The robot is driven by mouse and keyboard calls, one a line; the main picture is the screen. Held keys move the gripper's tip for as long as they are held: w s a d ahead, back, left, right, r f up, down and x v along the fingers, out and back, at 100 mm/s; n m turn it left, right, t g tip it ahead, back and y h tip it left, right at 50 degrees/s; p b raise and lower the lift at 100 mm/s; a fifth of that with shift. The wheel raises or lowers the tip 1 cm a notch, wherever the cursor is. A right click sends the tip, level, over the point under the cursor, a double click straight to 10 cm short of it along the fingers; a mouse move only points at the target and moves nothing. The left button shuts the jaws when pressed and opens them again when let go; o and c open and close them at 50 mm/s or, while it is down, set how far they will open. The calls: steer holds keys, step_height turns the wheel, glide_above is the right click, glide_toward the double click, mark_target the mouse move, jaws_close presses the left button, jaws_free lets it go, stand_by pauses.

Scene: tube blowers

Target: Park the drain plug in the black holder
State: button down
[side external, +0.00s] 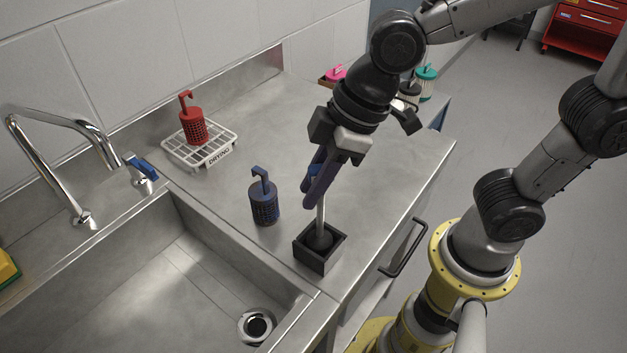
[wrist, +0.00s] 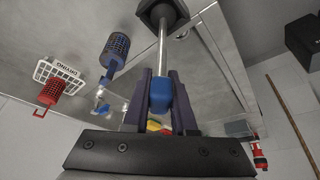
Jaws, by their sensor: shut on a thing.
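The drain plug is a thin metal rod (side external: 320,217) with a dark round foot and a blue handle (wrist: 161,97). The black holder (side external: 311,258) is a square open box on the counter near the sink's corner. The plug's foot is inside the holder's opening, with the rod roughly upright; I cannot tell whether it touches the bottom. The holder also shows at the top of the wrist view (wrist: 148,14). My gripper (side external: 316,188) is above the holder, its fingers shut on the blue handle. The fingers mostly hide the handle in the side view.
A dark blue strainer basket (side external: 264,203) stands left of the holder. A red basket (side external: 193,127) is on the white drying rack (side external: 215,152). The sink (side external: 165,290) with its drain (side external: 257,326) and tap (side external: 62,122) lies left. Pink and teal-topped items stand behind.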

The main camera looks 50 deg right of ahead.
steer(key=c, duration=0.7)
jaws_free()
steer(key=shift+f, duration=0.1)
steer(key=shift+c, duration=0.2)
steer(key=shift+r, duration=0.5)
steer(key=v, duration=1.1)
steer(key=s+d+f+m+t+h, duration=0.1)
steer(key=s+d+f+m, duration=0.1)
steer(key=d+f+m, duration=0.2)
steer(key=s+d+f+m+t+h, duration=0.1)
steer(key=s+d+f+m+h, duration=0.1)
steer(key=d, duration=0.9)
step_height(320, 180, down, 2)
steer(key=s+m, duration=0.1)
steer(key=m, duration=0.2)
steer(key=shift+d+f, duration=0.15)
steer(key=shift+f, duration=0.1)
